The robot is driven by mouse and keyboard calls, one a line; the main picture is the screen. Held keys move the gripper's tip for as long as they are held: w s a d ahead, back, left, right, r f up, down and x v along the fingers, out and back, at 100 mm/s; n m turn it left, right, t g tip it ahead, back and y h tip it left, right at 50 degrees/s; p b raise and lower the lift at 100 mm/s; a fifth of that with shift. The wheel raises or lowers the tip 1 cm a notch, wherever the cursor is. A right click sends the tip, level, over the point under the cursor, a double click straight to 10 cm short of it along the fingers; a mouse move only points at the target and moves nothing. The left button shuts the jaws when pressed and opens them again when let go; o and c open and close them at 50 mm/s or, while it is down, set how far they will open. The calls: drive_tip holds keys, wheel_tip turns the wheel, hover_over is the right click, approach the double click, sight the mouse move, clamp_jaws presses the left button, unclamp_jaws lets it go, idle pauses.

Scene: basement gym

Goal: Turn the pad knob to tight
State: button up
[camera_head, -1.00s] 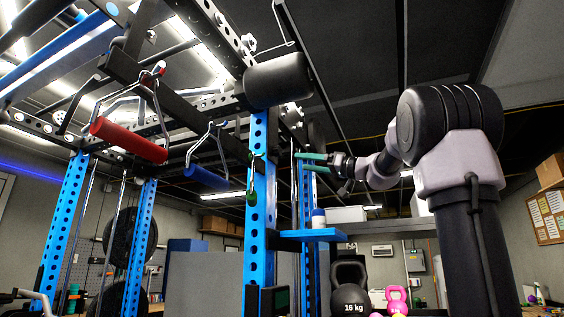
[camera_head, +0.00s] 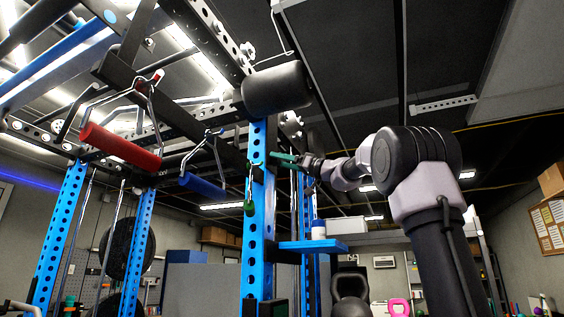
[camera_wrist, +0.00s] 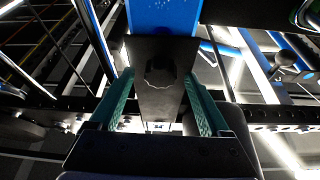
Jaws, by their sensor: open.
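A dark scalloped knob (camera_wrist: 161,72) shows in the wrist view, on the face of a black bracket (camera_wrist: 156,103) below a blue upright (camera_wrist: 164,15). I take it for the pad knob. My gripper (camera_wrist: 158,80) is open, with one green finger on each side of the bracket and the knob between the fingertips. I cannot tell whether the fingers touch it. In the head view, my gripper (camera_head: 284,160) is beside the front blue upright (camera_head: 257,215), below the black roller pad (camera_head: 276,88). The knob cannot be made out there.
A blue shelf (camera_head: 313,246) with a small white-and-blue bottle (camera_head: 318,229) sits below my gripper. A red-grip handle (camera_head: 120,146) and a blue-grip handle (camera_head: 203,185) hang to the left. Kettlebells (camera_head: 350,284) stand low behind.

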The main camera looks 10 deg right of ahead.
clamp_jaws()
drive_tip(key=shift+m+t, duration=0.3)
drive_tip(key=shift+m, duration=0.2)
drive_tip(key=m+h, duration=0.3)
drive_tip(key=m, duration=0.5)
drive_tip(key=m+h, duration=0.3)
drive_tip(key=m, duration=0.6)
drive_tip(key=m+g+h, duration=0.1)
drive_tip(key=m+h, duration=0.2)
drive_tip(key=m, duration=0.5)
drive_tip(key=shift+a+r, duration=0.1)
drive_tip(key=shift+r, duration=0.2)
drive_tip(key=shift+m+g, duration=0.6)
drive_tip(key=shift+m, duration=0.8)
drive_tip(key=shift+s, duration=0.1)
